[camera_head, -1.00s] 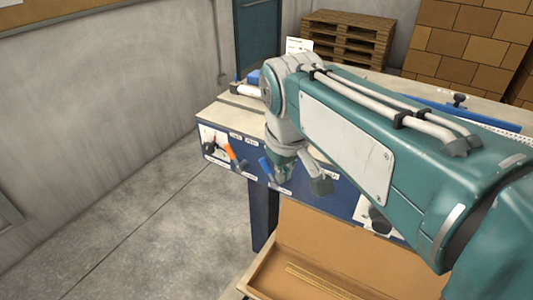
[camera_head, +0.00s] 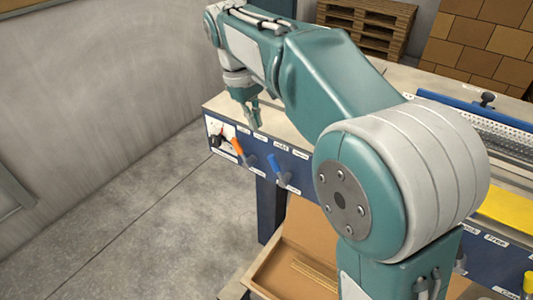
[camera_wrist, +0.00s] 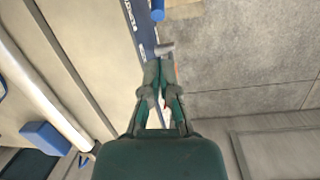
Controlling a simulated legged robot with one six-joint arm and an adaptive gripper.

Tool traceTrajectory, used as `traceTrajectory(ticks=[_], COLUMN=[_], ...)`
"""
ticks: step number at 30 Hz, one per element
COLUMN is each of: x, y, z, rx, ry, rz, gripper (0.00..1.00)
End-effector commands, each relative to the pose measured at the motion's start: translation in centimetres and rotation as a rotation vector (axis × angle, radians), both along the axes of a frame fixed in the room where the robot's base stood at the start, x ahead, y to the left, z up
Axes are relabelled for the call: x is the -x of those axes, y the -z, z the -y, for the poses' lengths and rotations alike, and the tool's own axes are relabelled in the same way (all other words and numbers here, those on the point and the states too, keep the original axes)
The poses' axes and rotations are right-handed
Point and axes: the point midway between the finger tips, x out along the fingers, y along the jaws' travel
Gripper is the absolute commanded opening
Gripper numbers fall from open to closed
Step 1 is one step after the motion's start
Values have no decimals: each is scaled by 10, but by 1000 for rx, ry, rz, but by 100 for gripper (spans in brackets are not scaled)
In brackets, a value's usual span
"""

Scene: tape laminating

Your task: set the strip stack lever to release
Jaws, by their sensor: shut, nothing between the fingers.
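The machine's navy front panel (camera_head: 232,163) carries an orange-handled lever (camera_head: 237,146) and, to its right, a blue-handled lever (camera_head: 274,162). Both handles lean up and to the left. The small labels are too blurred to tell which is the strip stack lever. My gripper (camera_head: 257,123) is shut and empty, pointing down just above and to the right of the orange lever. In the wrist view my gripper (camera_wrist: 154,66) has its fingers together beside the panel edge. The blue lever (camera_wrist: 157,10) shows beyond it, and only an orange sliver shows beside the fingers.
An open cardboard box (camera_head: 262,272) with thin gold strips stands below in front. A yellow sheet (camera_head: 508,212) lies on the machine at right. The floor (camera_head: 130,225) at left is clear.

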Motion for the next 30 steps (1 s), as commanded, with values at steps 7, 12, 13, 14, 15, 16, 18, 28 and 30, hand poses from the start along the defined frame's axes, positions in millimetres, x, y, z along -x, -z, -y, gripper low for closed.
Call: traceTrajectory(ticks=[7,12,13,14,15,16,18,28,30], x=[1,3,3,3,4,5,5,7,7], y=[5,29,35,40,48,53,66,98,99], z=[2,7,8,9,10,12,14,20,20], rx=[0,0,0,1,1,1,1,-1,-1], ry=[2,2,2,2,2,3,3,2,2], rz=[-3,-4,-4,-5,-3,-3,-3,0,0], gripper=[0,0,0,0,0,0,0,0,0])
